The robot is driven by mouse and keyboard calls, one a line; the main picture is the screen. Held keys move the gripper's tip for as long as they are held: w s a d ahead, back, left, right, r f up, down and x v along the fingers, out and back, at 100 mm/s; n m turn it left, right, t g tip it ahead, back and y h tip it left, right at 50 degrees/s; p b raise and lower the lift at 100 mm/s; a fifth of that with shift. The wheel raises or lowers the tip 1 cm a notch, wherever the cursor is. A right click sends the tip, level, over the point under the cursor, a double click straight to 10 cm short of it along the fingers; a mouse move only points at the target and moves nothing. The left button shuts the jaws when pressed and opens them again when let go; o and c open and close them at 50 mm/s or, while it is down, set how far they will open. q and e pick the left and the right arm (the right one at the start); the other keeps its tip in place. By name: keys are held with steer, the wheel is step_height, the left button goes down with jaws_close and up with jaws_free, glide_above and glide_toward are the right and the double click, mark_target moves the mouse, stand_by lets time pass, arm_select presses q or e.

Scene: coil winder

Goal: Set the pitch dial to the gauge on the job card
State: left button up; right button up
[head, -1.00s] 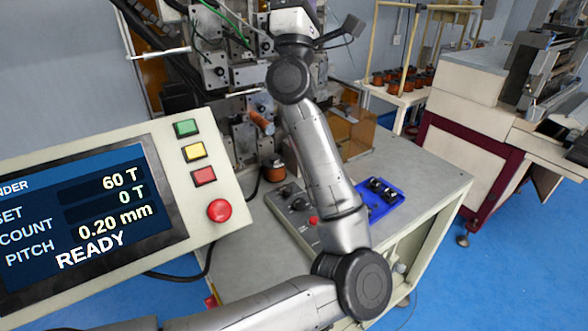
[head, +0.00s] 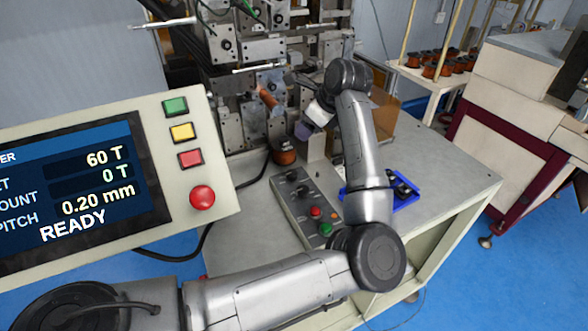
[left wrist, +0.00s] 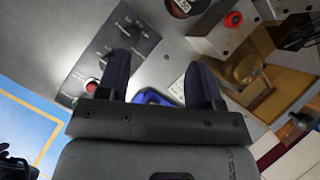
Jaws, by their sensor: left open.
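The control box (head: 305,207) lies on the grey bench with dark knobs (head: 292,176) and red and green buttons. I cannot tell which knob is the pitch dial. The tilted display (head: 85,190) reads pitch 0.20 mm, 60 T, 0 T and READY. My left gripper (head: 303,131) is above the bench, behind the box, pointing down. In the left wrist view its two dark fingers (left wrist: 158,62) are apart and empty, with the knobs (left wrist: 122,57) beyond them to the left. No job card can be made out. My right gripper is not in view.
A copper spool (head: 284,153) stands behind the control box. A blue tray (head: 406,203) with dark parts sits to its right, partly behind my left arm. The winder's metal plates (head: 232,90) rise at the back. The bench's front left is bare.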

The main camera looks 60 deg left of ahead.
mark_target(292, 172)
arm_select(q)
steer(key=s+f, duration=0.1)
steer(key=f, duration=0.3)
steer(key=s+f+n+h+b, duration=0.1)
steer(key=f, duration=0.3)
steer(key=s+f+n+h, duration=0.1)
steer(key=s+f, duration=0.1)
steer(key=f, duration=0.2)
steer(key=shift+a+f+g, duration=0.15)
steer(key=shift+a+g, duration=0.05)
steer(key=shift+g, duration=0.2)
steer(key=shift+s+a+f+h+b, duration=0.1)
steer(key=shift+a+f+h+b, duration=0.1)
steer(key=shift+f, duration=0.25)
steer(key=shift+s+a+f+h+b, duration=0.1)
steer(key=shift+f+b, duration=0.05)
steer(key=shift+f, duration=0.25)
steer(key=c, duration=0.9)
